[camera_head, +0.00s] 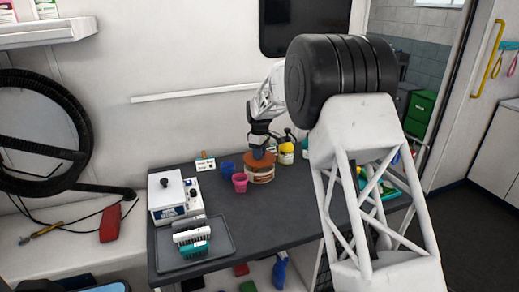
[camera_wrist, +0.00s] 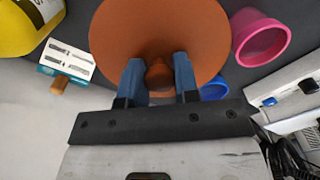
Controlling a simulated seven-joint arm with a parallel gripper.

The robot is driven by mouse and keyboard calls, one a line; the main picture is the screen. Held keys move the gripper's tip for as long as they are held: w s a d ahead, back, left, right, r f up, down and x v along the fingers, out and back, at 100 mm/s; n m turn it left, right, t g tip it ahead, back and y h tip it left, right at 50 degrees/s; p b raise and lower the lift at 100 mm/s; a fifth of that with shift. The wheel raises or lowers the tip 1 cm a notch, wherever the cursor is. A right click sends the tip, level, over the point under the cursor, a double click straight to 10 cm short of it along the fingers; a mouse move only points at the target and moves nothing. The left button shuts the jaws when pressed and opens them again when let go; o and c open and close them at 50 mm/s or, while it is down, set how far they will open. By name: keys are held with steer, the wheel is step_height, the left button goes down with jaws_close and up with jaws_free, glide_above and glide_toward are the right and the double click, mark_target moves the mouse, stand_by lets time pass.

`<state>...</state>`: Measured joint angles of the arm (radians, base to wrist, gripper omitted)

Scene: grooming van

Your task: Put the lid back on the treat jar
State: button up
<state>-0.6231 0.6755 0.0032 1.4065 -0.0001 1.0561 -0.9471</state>
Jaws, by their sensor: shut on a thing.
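The treat jar (camera_head: 260,177) stands on the dark table, and its white label shows below the lid. The orange-brown round lid (camera_head: 262,161) is at the jar's mouth; I cannot tell whether it is fully seated or slightly above the rim. In the wrist view the lid (camera_wrist: 160,30) fills the upper middle and hides the jar beneath. My gripper (camera_wrist: 158,77) is shut on the lid's knob (camera_wrist: 158,72), with one blue-grey finger on each side. In the head view my gripper (camera_head: 258,152) points down over the lid.
A pink cup (camera_head: 240,183) and a blue cup (camera_head: 227,169) stand close left of the jar. A yellow-topped container (camera_head: 286,154) is close right. A small card (camera_head: 205,163), white device (camera_head: 172,205) and brush tray (camera_head: 222,254) are farther left. The front middle of the table (camera_head: 290,215) is clear.

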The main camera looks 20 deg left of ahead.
steer(key=shift+f, duration=1.3)
steer(key=shift+f, duration=0.2)
stand_by(1.6)
stand_by(0.3)
steer(key=o, duration=1.5)
steer(key=shift+c, duration=0.2)
steer(key=shift+r, duration=0.1)
steer(key=shift+r, duration=3.4)
jaws_close()
